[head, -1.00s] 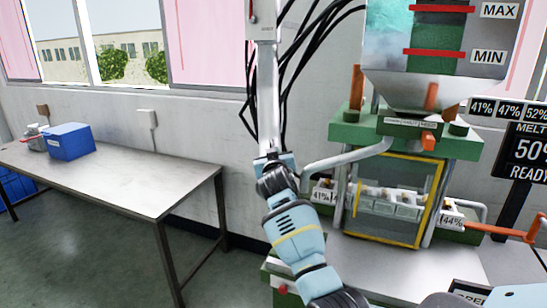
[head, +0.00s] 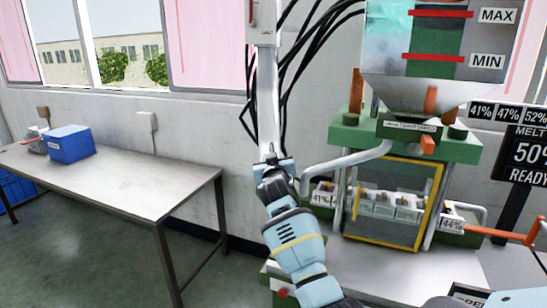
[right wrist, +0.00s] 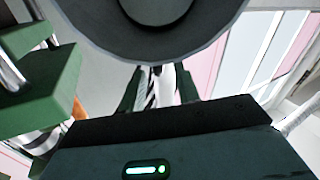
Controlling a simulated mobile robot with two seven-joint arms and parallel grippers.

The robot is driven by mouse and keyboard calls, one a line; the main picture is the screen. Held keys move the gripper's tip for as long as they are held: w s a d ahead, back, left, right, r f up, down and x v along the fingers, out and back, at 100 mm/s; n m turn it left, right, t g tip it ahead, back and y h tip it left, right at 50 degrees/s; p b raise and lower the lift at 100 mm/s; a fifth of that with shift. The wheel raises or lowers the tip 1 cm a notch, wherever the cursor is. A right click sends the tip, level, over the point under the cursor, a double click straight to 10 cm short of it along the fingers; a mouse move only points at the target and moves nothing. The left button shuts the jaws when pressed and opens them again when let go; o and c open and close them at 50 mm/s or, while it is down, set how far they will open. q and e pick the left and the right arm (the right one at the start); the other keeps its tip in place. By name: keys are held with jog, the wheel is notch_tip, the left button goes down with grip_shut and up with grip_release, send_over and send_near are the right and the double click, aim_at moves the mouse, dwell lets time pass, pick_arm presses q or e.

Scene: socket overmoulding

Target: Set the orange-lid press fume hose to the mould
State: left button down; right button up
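The pale vertical tube (head: 267,90), which looks like the fume hose, hangs in front of the wall, left of the press. My right gripper (head: 271,158) points up at the tube's lower end and touches or nearly touches it. In the right wrist view, dark fingers (right wrist: 158,90) stand either side of a striped pale piece, below a large grey round part (right wrist: 160,32). I cannot tell whether they close on it. The green press (head: 403,145) has an orange lever. The mould (head: 390,204) sits behind a yellow frame. My left gripper is not in view.
A steel table (head: 120,185) with a blue box (head: 70,142) stands at the left. Black cables (head: 288,80) hang beside the tube. A bent grey pipe (head: 345,159) runs from the press towards my gripper. A readout screen (head: 525,150) stands at the right.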

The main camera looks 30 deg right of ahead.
jog(key=v, duration=0.6)
jog(key=shift+s, duration=0.25)
jog(key=shift+a+r, duration=0.1)
